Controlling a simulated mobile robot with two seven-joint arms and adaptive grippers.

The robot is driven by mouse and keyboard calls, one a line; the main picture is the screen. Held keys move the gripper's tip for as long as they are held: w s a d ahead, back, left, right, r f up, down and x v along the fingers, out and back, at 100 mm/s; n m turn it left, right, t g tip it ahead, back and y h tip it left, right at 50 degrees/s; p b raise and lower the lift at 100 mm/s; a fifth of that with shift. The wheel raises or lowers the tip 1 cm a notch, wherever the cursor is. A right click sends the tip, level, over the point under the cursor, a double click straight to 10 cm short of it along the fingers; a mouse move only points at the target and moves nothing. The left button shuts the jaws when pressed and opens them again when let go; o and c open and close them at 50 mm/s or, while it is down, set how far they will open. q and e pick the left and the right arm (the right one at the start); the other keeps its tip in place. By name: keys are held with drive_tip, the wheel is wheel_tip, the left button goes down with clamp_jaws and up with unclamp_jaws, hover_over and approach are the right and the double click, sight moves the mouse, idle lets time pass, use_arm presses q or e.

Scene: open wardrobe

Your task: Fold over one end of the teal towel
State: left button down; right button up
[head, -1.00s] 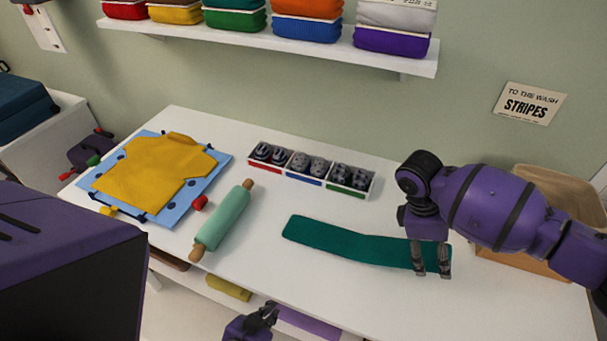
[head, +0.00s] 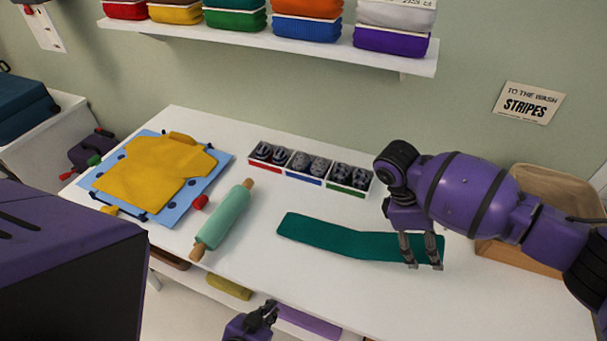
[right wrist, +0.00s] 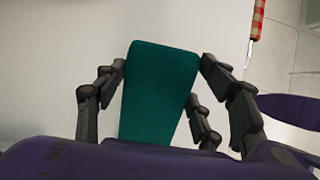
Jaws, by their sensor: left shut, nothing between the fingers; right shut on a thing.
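The teal towel (head: 335,238) lies as a long flat strip across the middle right of the white table in the head view. My right gripper (head: 423,266) is down at the towel's right end and shut on it. In the right wrist view the teal towel (right wrist: 158,90) shows between the fingers of the right gripper (right wrist: 163,75). The exact grip is hard to see there. My left gripper (head: 270,308) is shut and empty, low at the table's front edge, apart from the towel.
A rolling pin (head: 222,220) lies left of the towel. A yellow shirt (head: 150,172) lies on a blue board (head: 180,205). A sectioned tray (head: 282,173) of socks stands behind the towel. A tan bin (head: 515,255) is at the right. The front right of the table (head: 480,305) is clear.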

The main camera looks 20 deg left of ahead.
drive_tip(key=shift+a+r, duration=0.35)
drive_tip(key=shift+a, duration=0.3)
drive_tip(key=shift+a+r+h, duration=0.15)
drive_tip(key=shift+a+h, duration=0.05)
drive_tip(key=shift+a, duration=0.3)
drive_tip(key=shift+a+r+h, duration=0.15)
drive_tip(key=shift+a+h, duration=0.05)
drive_tip(key=shift+a, duration=0.25)
drive_tip(key=shift+s+a+r, duration=0.1)
drive_tip(key=shift+a+r, duration=0.15)
drive_tip(key=shift+a, duration=0.8)
drive_tip(key=shift+a+r+h, duration=0.25)
drive_tip(key=shift+a+h, duration=0.05)
drive_tip(key=shift+a, duration=0.8)
